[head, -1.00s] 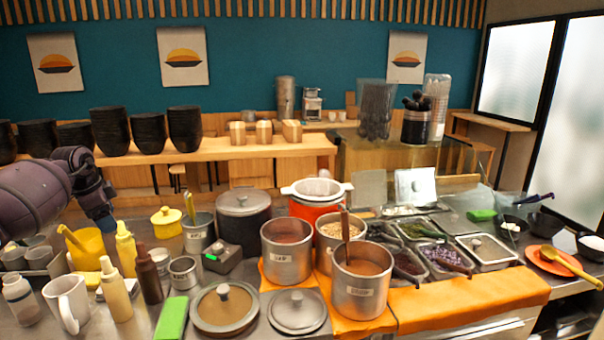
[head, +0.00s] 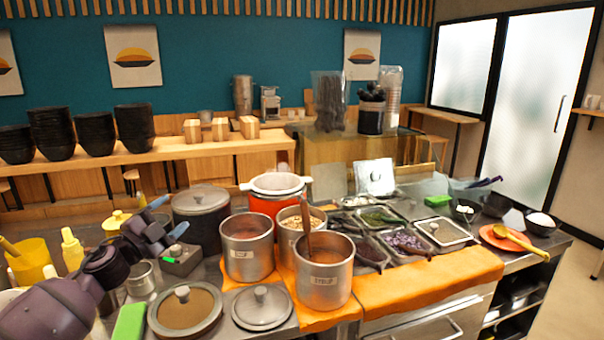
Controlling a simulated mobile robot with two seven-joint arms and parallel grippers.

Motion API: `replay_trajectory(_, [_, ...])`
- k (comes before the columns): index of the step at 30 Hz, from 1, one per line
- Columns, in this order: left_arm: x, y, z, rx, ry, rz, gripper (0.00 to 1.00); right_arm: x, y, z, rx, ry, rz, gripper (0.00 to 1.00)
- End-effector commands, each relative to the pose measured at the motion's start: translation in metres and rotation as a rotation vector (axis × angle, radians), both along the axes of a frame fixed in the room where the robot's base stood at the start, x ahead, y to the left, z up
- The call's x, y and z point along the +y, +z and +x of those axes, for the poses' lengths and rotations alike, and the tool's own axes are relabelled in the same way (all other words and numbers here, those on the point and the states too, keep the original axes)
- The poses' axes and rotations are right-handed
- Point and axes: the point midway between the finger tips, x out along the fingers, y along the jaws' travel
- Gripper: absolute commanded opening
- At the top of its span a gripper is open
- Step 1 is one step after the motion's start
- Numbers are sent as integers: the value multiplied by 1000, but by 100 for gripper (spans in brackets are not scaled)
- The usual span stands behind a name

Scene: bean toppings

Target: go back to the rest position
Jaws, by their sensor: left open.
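My left gripper (head: 169,216) is open and empty. It shows in the left part of the head view, with its two fingers spread and pointing up and to the right. The purple forearm comes in from the lower left. The gripper is in front of the counter's left part and covers part of the bottles and cups there. The dark lidded pot (head: 201,222) shows just to the right of its fingertips. I cannot tell whether the gripper touches anything. My right gripper is not in view.
Steel pots, one the syrup pot (head: 323,280) with a ladle, crowd the middle of the counter. Topping trays (head: 443,230) lie to the right. A yellow tub (head: 28,262) and bottles stand at left. The orange cloth (head: 430,288) is mostly bare at the front.

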Motion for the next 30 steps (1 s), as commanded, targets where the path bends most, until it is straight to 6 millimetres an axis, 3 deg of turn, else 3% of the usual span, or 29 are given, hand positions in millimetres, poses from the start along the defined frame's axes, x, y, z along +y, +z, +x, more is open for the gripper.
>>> replay_trajectory(1, [-5, -32, -13, 33, 42, -58, 70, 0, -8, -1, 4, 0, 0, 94])
replay_trajectory(8, [-13, -143, -74, 258, 216, -255, 70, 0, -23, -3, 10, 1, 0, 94])
replay_trajectory(15, [-25, -251, -157, 553, 323, -470, 70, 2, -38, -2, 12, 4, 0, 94])
replay_trajectory(24, [-33, -351, -274, 812, 437, -749, 70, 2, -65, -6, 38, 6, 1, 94])
replay_trajectory(30, [-29, -409, -347, 933, 559, -816, 70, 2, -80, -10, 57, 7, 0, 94])
